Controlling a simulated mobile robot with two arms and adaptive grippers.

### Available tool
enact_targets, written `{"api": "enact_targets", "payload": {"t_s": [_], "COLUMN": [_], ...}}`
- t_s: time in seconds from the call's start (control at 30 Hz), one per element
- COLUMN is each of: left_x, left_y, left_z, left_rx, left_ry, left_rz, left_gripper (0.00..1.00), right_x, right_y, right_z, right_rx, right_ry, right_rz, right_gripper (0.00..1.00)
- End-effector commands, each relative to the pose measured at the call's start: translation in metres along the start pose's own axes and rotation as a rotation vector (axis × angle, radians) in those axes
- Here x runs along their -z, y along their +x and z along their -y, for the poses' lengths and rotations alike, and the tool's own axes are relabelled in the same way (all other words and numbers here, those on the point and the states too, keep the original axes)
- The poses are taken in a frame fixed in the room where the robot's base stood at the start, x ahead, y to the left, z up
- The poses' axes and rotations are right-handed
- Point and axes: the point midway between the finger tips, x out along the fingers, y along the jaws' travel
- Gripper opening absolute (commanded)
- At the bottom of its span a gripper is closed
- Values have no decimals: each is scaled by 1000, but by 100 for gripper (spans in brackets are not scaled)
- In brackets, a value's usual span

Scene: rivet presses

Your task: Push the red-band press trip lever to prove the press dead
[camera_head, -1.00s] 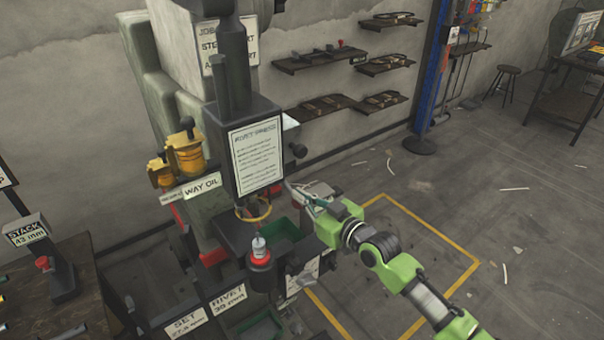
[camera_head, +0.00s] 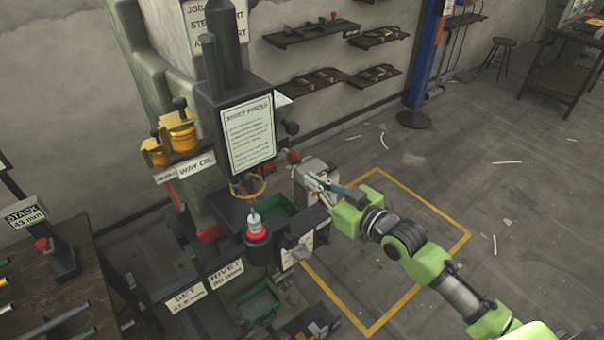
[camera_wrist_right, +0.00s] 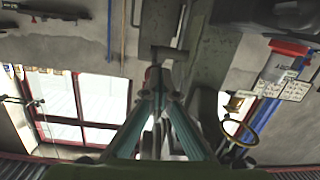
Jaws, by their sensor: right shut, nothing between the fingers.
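The rivet press (camera_head: 249,135) stands left of centre in the head view, with a printed sheet on its dark head. A red ball knob (camera_head: 294,157), which looks like the trip lever's end, shows at the press's right side. My right gripper (camera_head: 312,181) is shut and empty just below and right of the knob; I cannot tell whether they touch. In the right wrist view the teal fingers (camera_wrist_right: 158,82) meet at their tips, with a small red patch partly hidden behind them. My left gripper is not in view.
Yellow oil cups (camera_head: 178,133) sit on the press's left. A red-rimmed, white-capped cylinder (camera_head: 256,232) and a green tray (camera_head: 270,210) are at its front. A bench (camera_head: 60,290) stands at left. The floor inside the yellow outline (camera_head: 420,255) is mostly clear.

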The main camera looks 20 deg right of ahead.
Motion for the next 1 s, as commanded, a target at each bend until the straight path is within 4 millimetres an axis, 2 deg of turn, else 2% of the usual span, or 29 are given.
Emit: {"api": "enact_targets", "payload": {"t_s": [0.1,0.23,1.0], "left_x": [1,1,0], "left_y": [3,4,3], "left_z": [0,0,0], "left_rx": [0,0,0], "left_ry": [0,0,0], "left_rz": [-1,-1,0], "left_gripper": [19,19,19], "right_x": [-2,-2,-1], "right_y": [-11,-16,-16], "right_z": [0,0,0], "right_rx": [0,0,-1], "right_ry": [0,0,0], "right_rz": [-2,-4,-6], "right_gripper": [0,0,0]}}
